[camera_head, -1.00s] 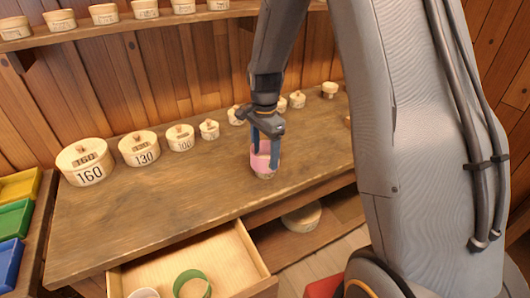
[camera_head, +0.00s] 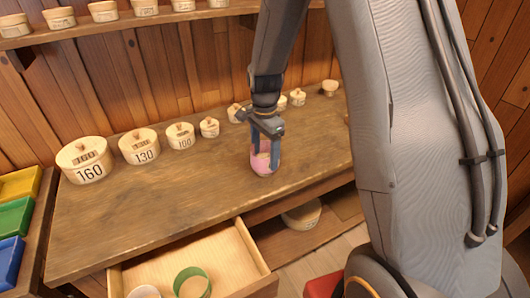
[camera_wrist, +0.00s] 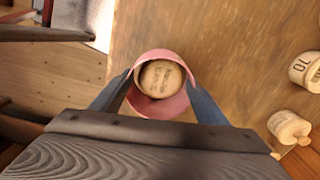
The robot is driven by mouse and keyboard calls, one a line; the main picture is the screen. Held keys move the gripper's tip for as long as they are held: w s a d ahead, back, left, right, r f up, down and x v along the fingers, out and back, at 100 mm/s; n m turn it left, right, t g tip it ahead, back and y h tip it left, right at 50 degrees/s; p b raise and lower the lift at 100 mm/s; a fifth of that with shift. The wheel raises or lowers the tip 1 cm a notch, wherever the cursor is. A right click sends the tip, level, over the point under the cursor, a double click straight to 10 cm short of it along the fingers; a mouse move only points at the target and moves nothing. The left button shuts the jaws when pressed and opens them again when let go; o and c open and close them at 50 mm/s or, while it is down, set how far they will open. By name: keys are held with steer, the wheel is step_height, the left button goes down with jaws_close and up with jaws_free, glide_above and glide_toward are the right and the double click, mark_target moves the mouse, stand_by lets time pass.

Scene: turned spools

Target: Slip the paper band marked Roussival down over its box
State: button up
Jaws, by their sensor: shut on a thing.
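My gripper (camera_head: 265,158) is shut on a pink paper band (camera_head: 263,169), low over the worktop. In the wrist view the band (camera_wrist: 150,106) is an open ring with a finger on either side. The round top of a small pale wooden box (camera_wrist: 160,77) shows inside the ring, with dark writing that I cannot read clearly. The box stands on the worktop, and the band is around it, with a wider gap on the side towards my wrist. The band hides the box's side. I cannot tell whether its lower edge touches the wood.
Round numbered boxes stand at the back of the worktop (camera_head: 120,208), including 160 (camera_head: 88,172) and 130 (camera_head: 146,156). An open drawer (camera_head: 235,265) below holds a green band (camera_head: 190,283) and a white ring (camera_head: 145,292). Coloured trays (camera_head: 15,218) are at left. The worktop's front left is clear.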

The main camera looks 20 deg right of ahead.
steer(key=o, duration=1.2)
steer(key=shift+o, duration=0.3)
steer(key=shift+o, duration=0.9)
steer(key=shift+r, duration=0.3)
steer(key=shift+r+p, duration=0.35)
steer(key=shift+p, duration=0.15)
steer(key=shift+r, duration=0.25)
